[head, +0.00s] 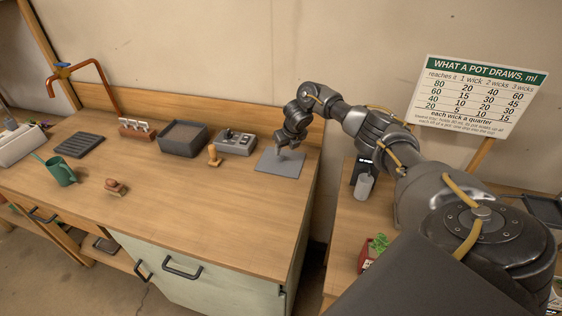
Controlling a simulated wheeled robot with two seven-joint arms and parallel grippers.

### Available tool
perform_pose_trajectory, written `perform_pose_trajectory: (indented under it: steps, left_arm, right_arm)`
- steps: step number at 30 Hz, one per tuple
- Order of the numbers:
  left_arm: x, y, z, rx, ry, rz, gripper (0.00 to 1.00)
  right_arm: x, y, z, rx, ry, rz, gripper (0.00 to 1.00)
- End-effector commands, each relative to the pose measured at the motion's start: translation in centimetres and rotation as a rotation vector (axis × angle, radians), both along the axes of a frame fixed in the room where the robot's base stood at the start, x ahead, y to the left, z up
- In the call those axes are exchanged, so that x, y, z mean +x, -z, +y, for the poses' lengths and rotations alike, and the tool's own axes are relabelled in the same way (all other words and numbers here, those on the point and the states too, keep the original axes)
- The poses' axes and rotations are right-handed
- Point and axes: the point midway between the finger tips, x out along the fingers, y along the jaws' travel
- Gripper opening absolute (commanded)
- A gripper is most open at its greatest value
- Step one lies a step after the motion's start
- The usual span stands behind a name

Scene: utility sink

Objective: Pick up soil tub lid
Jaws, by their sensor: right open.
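A flat grey square plate (274,163), which looks like the soil tub lid, lies on the wooden counter near its right end. A dark grey square tub (183,138) stands further left against the backboard; I cannot tell whether its dark top is soil or a cover. My right gripper (285,149) is open and points down over the far part of the plate. I cannot tell whether its fingertips touch the plate. My left gripper is out of view.
The counter's front middle is clear.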

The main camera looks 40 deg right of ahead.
Motion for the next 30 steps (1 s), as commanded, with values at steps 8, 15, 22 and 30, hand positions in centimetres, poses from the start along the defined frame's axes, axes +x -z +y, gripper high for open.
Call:
perform_pose_trajectory:
  steps: [8, 15, 22, 30]
  left_arm:
    - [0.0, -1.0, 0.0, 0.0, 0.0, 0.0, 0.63]
    - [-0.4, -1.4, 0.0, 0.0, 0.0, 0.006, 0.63]
    - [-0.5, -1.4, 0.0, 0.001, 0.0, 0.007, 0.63]
    - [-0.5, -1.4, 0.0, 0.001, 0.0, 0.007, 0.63]
  right_arm:
    - [0.8, 1.2, 0.1, 0.002, 0.001, 0.003, 0.48]
    - [2.0, 4.0, -0.1, 0.002, 0.001, 0.002, 0.48]
    - [2.3, 4.8, -0.2, -0.001, -0.002, 0.0, 0.48]
    - [2.3, 4.8, -0.2, -0.001, -0.001, -0.001, 0.32]
